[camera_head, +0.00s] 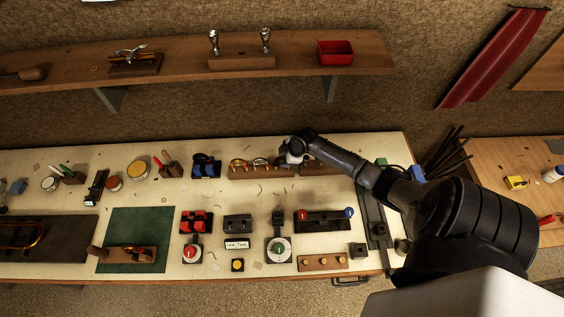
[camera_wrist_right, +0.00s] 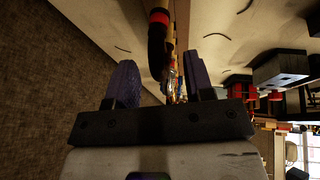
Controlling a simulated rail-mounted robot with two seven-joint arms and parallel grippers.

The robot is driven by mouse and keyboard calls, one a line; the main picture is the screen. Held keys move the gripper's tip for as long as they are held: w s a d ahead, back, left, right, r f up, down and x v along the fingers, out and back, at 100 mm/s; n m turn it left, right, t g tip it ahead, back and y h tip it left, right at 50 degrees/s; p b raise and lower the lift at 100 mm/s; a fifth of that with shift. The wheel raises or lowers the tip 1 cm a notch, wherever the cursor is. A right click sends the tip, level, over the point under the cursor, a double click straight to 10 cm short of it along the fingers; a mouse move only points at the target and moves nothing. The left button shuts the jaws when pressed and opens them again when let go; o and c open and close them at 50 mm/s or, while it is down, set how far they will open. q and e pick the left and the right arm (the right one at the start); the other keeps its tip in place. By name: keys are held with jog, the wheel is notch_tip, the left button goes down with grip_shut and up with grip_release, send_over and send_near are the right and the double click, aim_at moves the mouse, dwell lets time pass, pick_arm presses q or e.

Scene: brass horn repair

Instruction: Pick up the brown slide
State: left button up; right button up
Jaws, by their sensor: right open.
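A wooden rack (camera_head: 246,174) near the back of the bench holds several curved brass slides (camera_head: 238,163). I cannot tell which of them is the brown slide. My right gripper (camera_head: 293,158) is over the right part of this row and hides part of it. In the right wrist view my right gripper (camera_wrist_right: 158,60) is open, its two fingers apart. A dark curved tube (camera_wrist_right: 157,48) with a red and orange end shows at and beyond the fingertips, with shiny brass pieces (camera_wrist_right: 174,85) nearer. I see no firm grip on anything. My left gripper is not in view.
A blue-and-black holder (camera_head: 206,166) stands left of the rack. In front are a black stand with red and blue ends (camera_head: 325,219), dial devices (camera_head: 279,249) and a green mat (camera_head: 120,225). A wall shelf (camera_head: 190,66) runs above the back.

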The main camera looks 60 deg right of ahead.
jog(key=shift+x, duration=0.8)
jog(key=shift+d, duration=0.1)
jog(key=shift+c, duration=0.2)
jog(key=shift+s, duration=0.1)
grip_shut()
